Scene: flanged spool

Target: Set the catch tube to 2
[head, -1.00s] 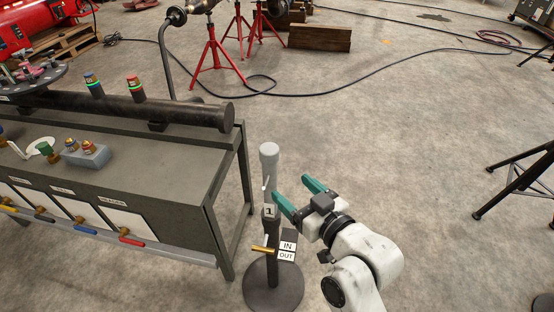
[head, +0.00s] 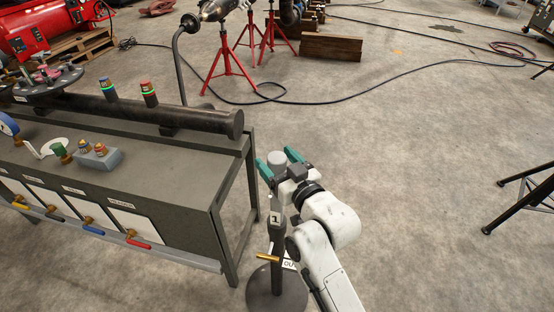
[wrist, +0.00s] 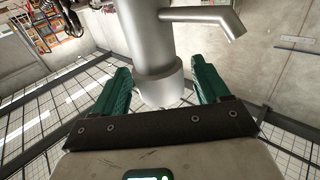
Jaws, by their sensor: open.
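The catch tube (head: 277,157) is a grey pipe on a dark stand post (head: 278,240) with a plate marked 1 (head: 275,218). Its rounded top shows between the green fingers of my gripper (head: 276,163), which hides much of the tube in the head view. In the wrist view the tube (wrist: 157,45) with its bent side spout (wrist: 222,17) stands between the two open fingers (wrist: 160,85). Contact with either finger cannot be told. A brass handle (head: 267,258) sticks out of the post. The IN/OUT plate (head: 289,265) is mostly hidden.
A grey bench (head: 150,170) with a dark pipe (head: 190,118), valves and coloured handles stands close on the left. The round stand base (head: 275,290) is on the floor. Red tripod stands (head: 230,60) and cables lie behind.

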